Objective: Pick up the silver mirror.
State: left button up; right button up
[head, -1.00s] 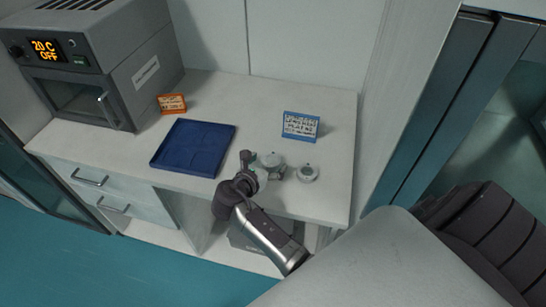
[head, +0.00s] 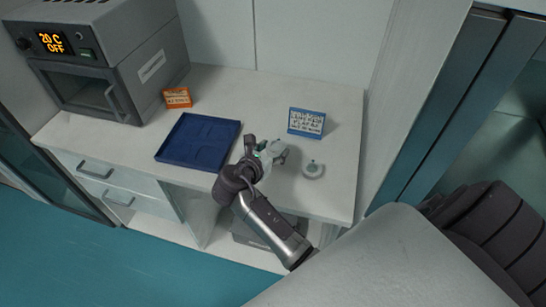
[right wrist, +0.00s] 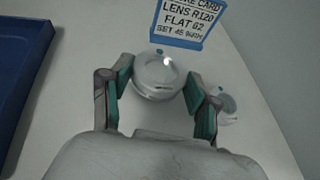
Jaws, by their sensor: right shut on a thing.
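My right gripper (head: 264,153) is shut on a round silvery, glassy piece (head: 277,152) near the front of the white bench. In the right wrist view the same piece (right wrist: 159,76) sits between the two teal-padded fingers. It looks larger than the second round piece there (right wrist: 228,104), so it seems to be above the bench top. The second round piece (head: 313,169), pale with a small teal mark, lies on the bench just right of the gripper. I cannot tell from looks alone which one is the silver mirror. My left gripper is not in view.
A blue tray (head: 170,157) with shallow recesses lies left of the gripper. A blue-framed card (head: 307,122) stands behind the round pieces, and an orange card (head: 177,98) stands by the grey oven (head: 130,75). The bench top between the cards is clear.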

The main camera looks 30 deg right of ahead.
jog(key=s+d+r, duration=0.6)
jog(key=s+r, duration=0.1)
jog(key=s, duration=0.3)
jog(key=a+r+n+t+y, duration=0.2)
jog(key=a+r+n, duration=0.1)
jog(key=a, duration=0.6)
jog(key=a+r+n+t+y, duration=0.3)
jog(key=a+r, duration=0.1)
jog(key=a, duration=0.5)
jog(key=shift+a+n+t+y, duration=0.25)
jog(key=shift+n+t+y, duration=0.05)
jog(key=shift+n, duration=0.1)
